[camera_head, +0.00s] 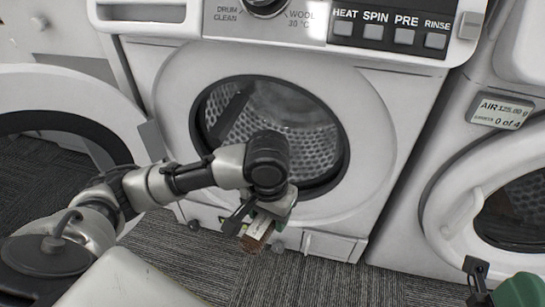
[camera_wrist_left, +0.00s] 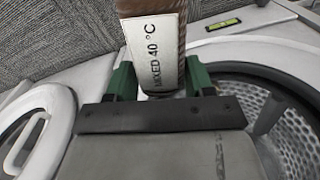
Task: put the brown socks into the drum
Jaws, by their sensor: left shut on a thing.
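My left gripper (camera_head: 262,222) is shut on the brown socks (camera_head: 252,243), in front of the washer and below the drum opening. In the left wrist view the green fingers of the left gripper (camera_wrist_left: 160,80) hold the brown socks (camera_wrist_left: 152,8) by a white label reading "MIXED 40 °C". The drum (camera_head: 295,115) is a perforated metal cavity behind a dark round rim; its lower part is hidden by my left arm. The drum (camera_wrist_left: 292,135) also shows at the right of the left wrist view. Part of my right gripper (camera_head: 478,278) shows at the lower right; its jaws are unclear.
The washer's round door (camera_head: 125,115) stands open at the left. A control panel (camera_head: 385,28) with buttons sits above the drum. A second machine (camera_head: 455,195) with a round door stands at the right. Grey carpet (camera_head: 330,285) lies in front.

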